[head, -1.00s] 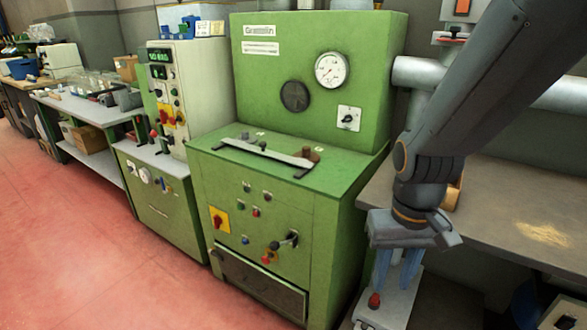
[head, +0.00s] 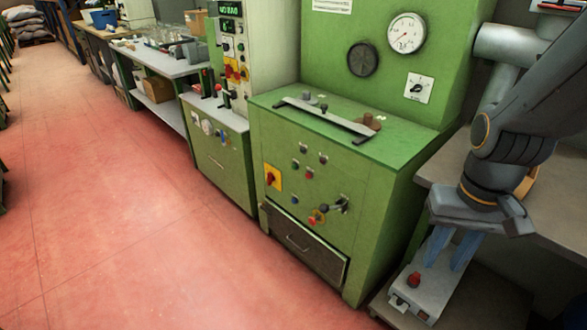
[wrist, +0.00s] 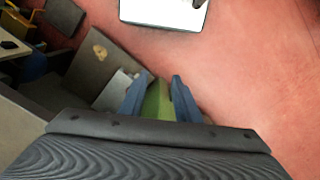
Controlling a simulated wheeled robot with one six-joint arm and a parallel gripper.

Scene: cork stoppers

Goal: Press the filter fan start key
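My gripper (head: 450,250) hangs downward at the right of the head view. Its two blue fingers are apart with nothing between them; they also show apart in the wrist view (wrist: 158,98). A green machine (head: 330,160) stands left of the gripper, apart from it. Its front panel has several small buttons (head: 307,162), a red switch on a yellow plate (head: 271,177) and a red-orange knob (head: 316,217). A pale box with a red button (head: 413,280) lies behind and below the fingers. Labels are unreadable, so I cannot tell which key is the filter fan start key.
A control cabinet (head: 232,60) with buttons and a display stands left of the green machine. A grey table (head: 560,185) is at the right behind my arm. A shelf bench (head: 160,62) runs back along the left. The red floor (head: 130,220) in front is clear.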

